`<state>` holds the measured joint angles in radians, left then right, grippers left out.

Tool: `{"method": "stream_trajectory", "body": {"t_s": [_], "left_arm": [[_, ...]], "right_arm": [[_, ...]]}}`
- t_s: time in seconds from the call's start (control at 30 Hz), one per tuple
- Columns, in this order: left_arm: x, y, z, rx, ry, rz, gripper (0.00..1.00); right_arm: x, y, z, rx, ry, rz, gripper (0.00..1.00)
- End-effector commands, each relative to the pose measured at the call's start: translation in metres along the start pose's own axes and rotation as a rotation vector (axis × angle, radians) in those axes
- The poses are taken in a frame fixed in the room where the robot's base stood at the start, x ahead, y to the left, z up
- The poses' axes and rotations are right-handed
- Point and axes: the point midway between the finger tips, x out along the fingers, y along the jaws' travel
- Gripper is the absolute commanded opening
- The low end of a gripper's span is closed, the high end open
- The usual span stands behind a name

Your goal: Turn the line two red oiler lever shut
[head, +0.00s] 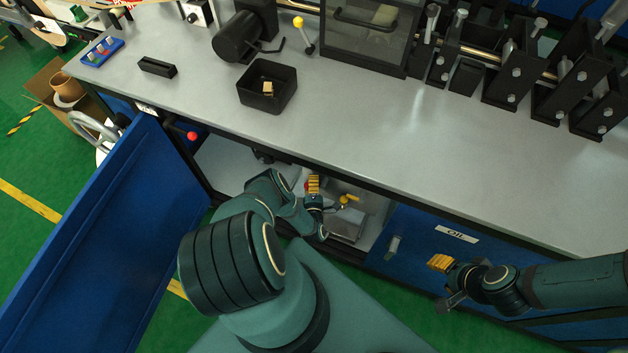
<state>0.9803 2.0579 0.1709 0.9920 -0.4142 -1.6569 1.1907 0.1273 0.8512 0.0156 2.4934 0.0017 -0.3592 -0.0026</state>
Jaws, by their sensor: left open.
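My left gripper (316,190) reaches into the open cabinet under the bench. It is open, with one gold ribbed finger pad showing. A small patch of red (306,187) shows right beside that pad. It may be the red oiler lever, mostly hidden by the gripper; I cannot tell whether they touch or how the lever is turned. A yellow lever (348,199) shows just right of the gripper. My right gripper (446,280) is in front of the blue cabinet front at the right, its fingers apart and empty.
A blue door (95,235) stands swung open at the left. A red knob (192,136) sits near the bench's front edge. The grey benchtop (400,140) overhangs the cabinet. A black bin (267,88) stands on it. A closed blue front (420,240) bounds the opening at the right.

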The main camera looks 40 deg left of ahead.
Motion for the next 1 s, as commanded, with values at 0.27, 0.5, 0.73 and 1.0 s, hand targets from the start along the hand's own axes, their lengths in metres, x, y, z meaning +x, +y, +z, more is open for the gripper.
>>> {"method": "stream_trajectory", "body": {"t_s": [0.27,0.5,0.73,1.0], "left_arm": [[0.0,0.0001,0.0,0.0,0.0,0.0,0.31],[0.0003,0.0002,0.0001,0.0,0.0,0.001,0.0],[0.0009,0.0002,0.0,-0.007,0.0,-0.001,0.0],[0.0011,-0.003,0.0002,-0.094,0.001,-0.037,0.0]], "right_arm": [[0.0,0.0001,0.0001,0.0,0.0,0.0,0.47],[0.0,0.0001,0.0,0.0,0.0,0.0,0.47],[0.0,0.0,0.0,0.0,0.0,0.0,0.47],[0.0,0.0,0.0,0.0,0.0,0.0,0.47]]}}
